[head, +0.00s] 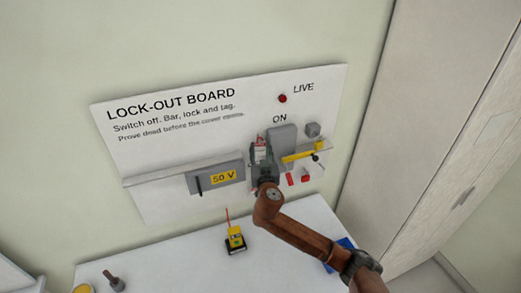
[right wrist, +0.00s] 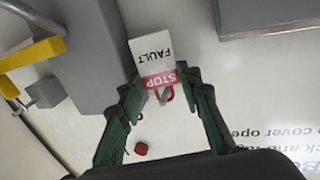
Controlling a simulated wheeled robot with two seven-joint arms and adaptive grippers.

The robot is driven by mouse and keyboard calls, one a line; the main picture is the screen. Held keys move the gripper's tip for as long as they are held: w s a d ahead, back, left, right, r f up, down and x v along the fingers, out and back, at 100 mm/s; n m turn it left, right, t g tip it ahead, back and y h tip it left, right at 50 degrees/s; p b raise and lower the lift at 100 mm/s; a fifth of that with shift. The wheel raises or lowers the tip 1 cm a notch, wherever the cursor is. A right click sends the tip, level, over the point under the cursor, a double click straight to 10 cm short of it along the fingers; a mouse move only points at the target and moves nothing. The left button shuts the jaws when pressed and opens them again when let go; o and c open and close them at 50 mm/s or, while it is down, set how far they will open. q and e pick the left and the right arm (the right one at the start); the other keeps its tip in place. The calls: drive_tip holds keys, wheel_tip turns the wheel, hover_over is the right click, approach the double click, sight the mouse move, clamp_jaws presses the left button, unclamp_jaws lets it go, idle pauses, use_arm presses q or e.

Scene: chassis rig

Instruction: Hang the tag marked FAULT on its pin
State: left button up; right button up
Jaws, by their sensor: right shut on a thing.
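The tag marked FAULT (right wrist: 155,62) is white with a red STOP band and a small red loop at one end. It appears upside down in the right wrist view, between my right gripper's fingertips (right wrist: 167,92). In the head view the tag (head: 260,142) shows just above my right gripper (head: 263,160), which is shut on it in front of the board, left of the grey ON switch box (head: 283,145). A small grey piece shows at the loop; I cannot tell whether it is the pin or whether they touch. My left gripper is out of view.
The lock-out board (head: 160,150) has a ledge with a 50 V unit (head: 216,178). A yellow bar (head: 303,153) crosses the switch box, with red pieces (head: 305,177) below. A yellow meter (head: 235,239) stands on the white table (head: 190,262). A cabinet (head: 420,100) stands right.

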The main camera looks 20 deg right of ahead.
drive_tip(key=o, duration=0.9)
drive_tip(key=shift+c, duration=0.2)
drive_tip(key=v, duration=1.2)
